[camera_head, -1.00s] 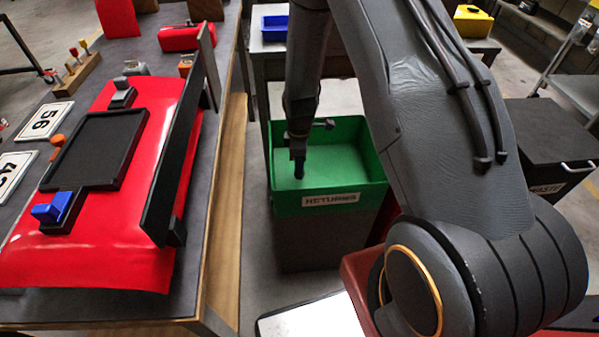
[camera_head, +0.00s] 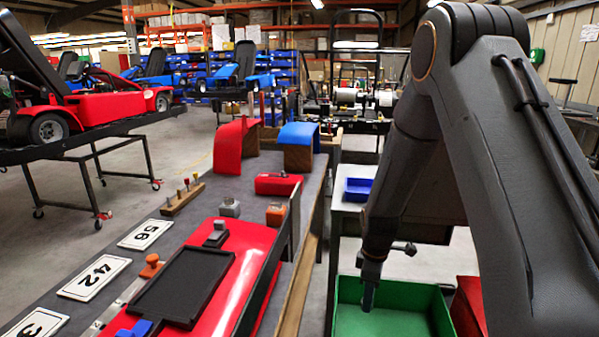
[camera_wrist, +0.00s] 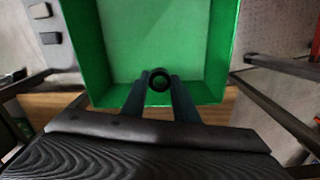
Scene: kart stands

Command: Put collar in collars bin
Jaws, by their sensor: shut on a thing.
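My gripper (camera_wrist: 160,78) is shut on a small black ring, the collar (camera_wrist: 160,90), held between its two fingertips in the wrist view. In the head view my gripper (camera_head: 369,294) points down over an open green bin (camera_head: 440,312), and the collar is too small to make out there. The green bin's floor and walls (camera_wrist: 95,60) fill the middle of the wrist view, below the collar. The inside that shows looks empty. No bin marked for collars can be read in the current views.
A small blue tray (camera_head: 359,189) stands on a table behind the green bin. To the left, a long workbench (camera_head: 60,300) holds a red panel with a black tray (camera_head: 182,285), number plates (camera_head: 93,276) and a pegged wooden block (camera_head: 182,198). Karts on stands are farther back.

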